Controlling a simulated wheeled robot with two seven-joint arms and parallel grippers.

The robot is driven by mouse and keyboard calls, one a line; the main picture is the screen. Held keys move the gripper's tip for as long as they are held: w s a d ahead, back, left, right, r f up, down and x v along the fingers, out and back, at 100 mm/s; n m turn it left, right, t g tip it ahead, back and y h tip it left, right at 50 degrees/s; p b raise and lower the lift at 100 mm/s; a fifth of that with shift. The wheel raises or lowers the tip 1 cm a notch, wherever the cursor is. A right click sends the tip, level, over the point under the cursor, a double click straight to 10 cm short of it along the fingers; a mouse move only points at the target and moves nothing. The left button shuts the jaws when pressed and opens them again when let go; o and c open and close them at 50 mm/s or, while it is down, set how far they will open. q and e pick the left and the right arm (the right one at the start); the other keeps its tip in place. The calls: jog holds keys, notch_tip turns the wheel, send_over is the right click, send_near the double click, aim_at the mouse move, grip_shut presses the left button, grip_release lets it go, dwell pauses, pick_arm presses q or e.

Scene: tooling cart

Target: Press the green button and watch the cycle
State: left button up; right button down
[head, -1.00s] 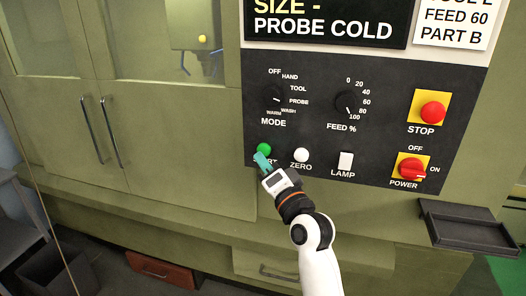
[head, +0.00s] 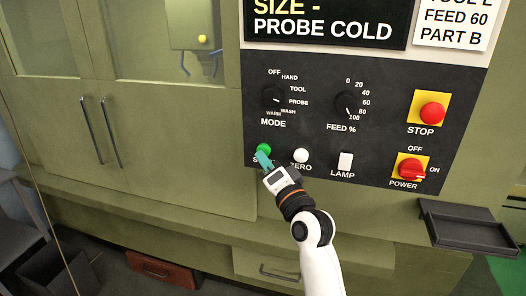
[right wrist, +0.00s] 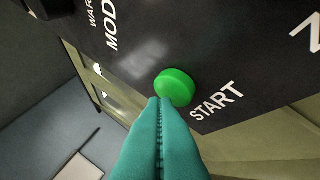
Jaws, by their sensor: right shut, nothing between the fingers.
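The green START button (head: 264,148) sits at the lower left of the black control panel (head: 380,110). In the right wrist view the green button (right wrist: 175,87) is large and round, with START printed beside it. My right gripper (head: 263,159) has its teal fingers closed together and empty. In the right wrist view the fingertips (right wrist: 160,100) are at the button's lower edge; whether they touch it or stop just short, I cannot tell. In the head view the fingers partly cover the START label. My left gripper is not in view.
The white ZERO button (head: 301,155) and LAMP switch (head: 345,161) are right of my gripper. The MODE dial (head: 274,96) and FEED dial (head: 346,105) are above. The red STOP button (head: 432,113) and POWER switch (head: 410,169) are far right. A dark tray (head: 470,236) juts out below.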

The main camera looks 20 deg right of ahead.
jog(key=shift+w+d, duration=0.25)
jog(key=shift+w, duration=0.1)
dwell(0.7)
jog(key=shift+d+r, duration=0.1)
jog(key=shift+r, duration=0.1)
dwell(0.7)
jog(key=shift+s+a+f+p, duration=0.2)
jog(key=shift+s+a+p, duration=0.25)
jog(key=shift+s, duration=0.15)
jog(key=shift+a, duration=0.1)
